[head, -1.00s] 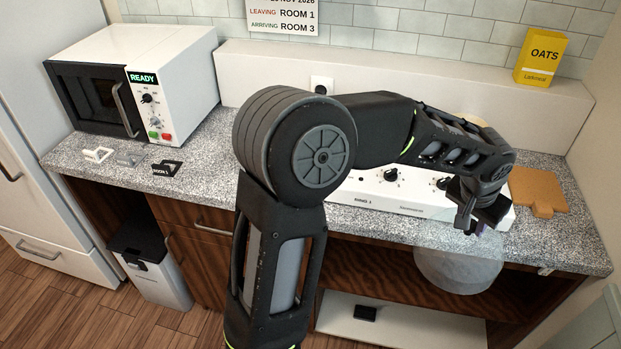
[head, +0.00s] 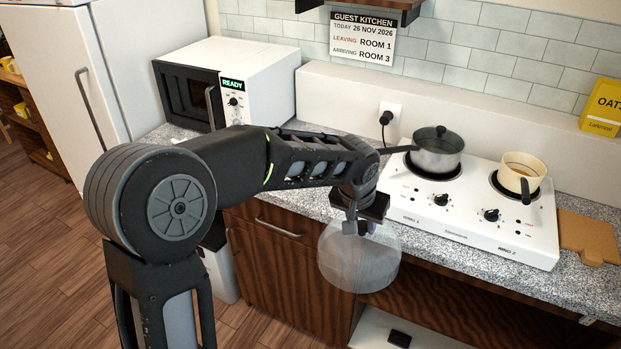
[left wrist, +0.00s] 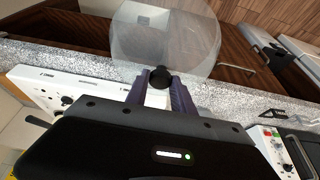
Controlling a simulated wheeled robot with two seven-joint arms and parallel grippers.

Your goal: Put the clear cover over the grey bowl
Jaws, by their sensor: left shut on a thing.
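The clear cover (head: 357,268) is a see-through dome hanging in front of the counter edge, near the hob's left end. My left gripper (head: 361,224) is above it. In the left wrist view the purple fingers of the left gripper (left wrist: 160,84) are shut on the black knob of the clear cover (left wrist: 165,38). The cover touches nothing else that I can make out. I see no grey bowl in either view. My right gripper is not in view.
The white hob (head: 480,235) carries a lidded steel pot (head: 437,158) and a cream pan (head: 521,178). A microwave (head: 260,72) stands at the back left. A cork board (head: 590,238) lies right of the hob. My arm hides part of the counter (head: 320,207).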

